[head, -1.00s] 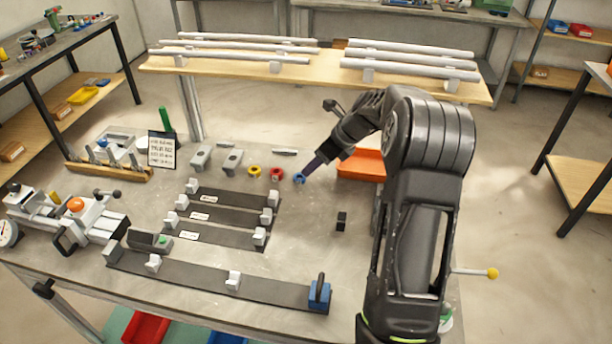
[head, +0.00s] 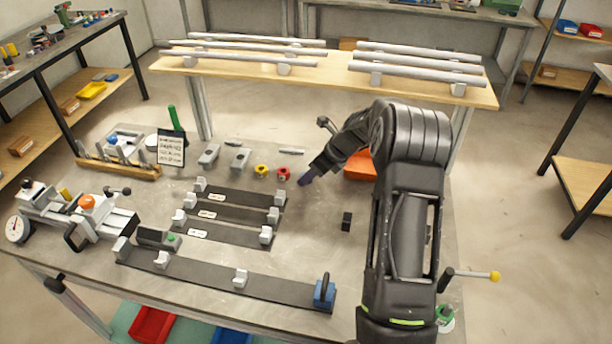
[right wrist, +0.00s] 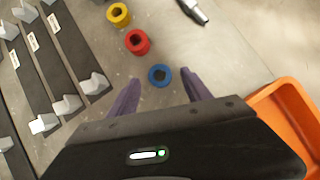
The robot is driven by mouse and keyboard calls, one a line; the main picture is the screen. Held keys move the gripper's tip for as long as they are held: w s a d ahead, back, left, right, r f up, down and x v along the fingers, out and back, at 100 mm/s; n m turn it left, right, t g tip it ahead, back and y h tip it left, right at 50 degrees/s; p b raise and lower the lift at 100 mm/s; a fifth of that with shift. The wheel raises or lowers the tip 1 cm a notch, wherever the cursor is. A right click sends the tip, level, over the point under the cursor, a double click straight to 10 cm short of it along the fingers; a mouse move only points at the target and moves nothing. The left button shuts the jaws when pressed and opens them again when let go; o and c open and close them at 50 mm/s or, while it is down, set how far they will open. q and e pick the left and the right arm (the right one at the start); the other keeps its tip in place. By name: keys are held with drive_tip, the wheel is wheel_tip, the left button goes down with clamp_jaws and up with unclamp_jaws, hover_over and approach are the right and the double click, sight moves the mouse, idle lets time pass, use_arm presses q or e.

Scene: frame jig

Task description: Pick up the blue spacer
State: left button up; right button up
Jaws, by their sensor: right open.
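The blue spacer (right wrist: 160,75) is a small ring with a dark hole, lying on the grey bench top. In the right wrist view it appears between the two purple fingertips of my right gripper (right wrist: 161,80), with a gap on each side. My right gripper is open and empty. In the head view my right gripper (head: 306,179) points down at the bench and hides the blue spacer. How high the fingertips are above it I cannot tell. My left gripper is out of view.
A red spacer (right wrist: 137,42) and a yellow spacer (right wrist: 119,15) lie in a row beside the blue one. An orange bin (right wrist: 289,112) stands close to my right gripper. Dark jig strips with grey blocks (head: 235,217) lie to the left. A small black block (head: 346,221) stands nearer.

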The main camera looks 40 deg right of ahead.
drive_tip(key=shift+w+a+f, duration=0.1)
drive_tip(key=shift+w+f, duration=0.25)
drive_tip(key=shift+f, duration=0.2)
drive_tip(key=shift+c, duration=0.3)
clamp_jaws()
idle(0.3)
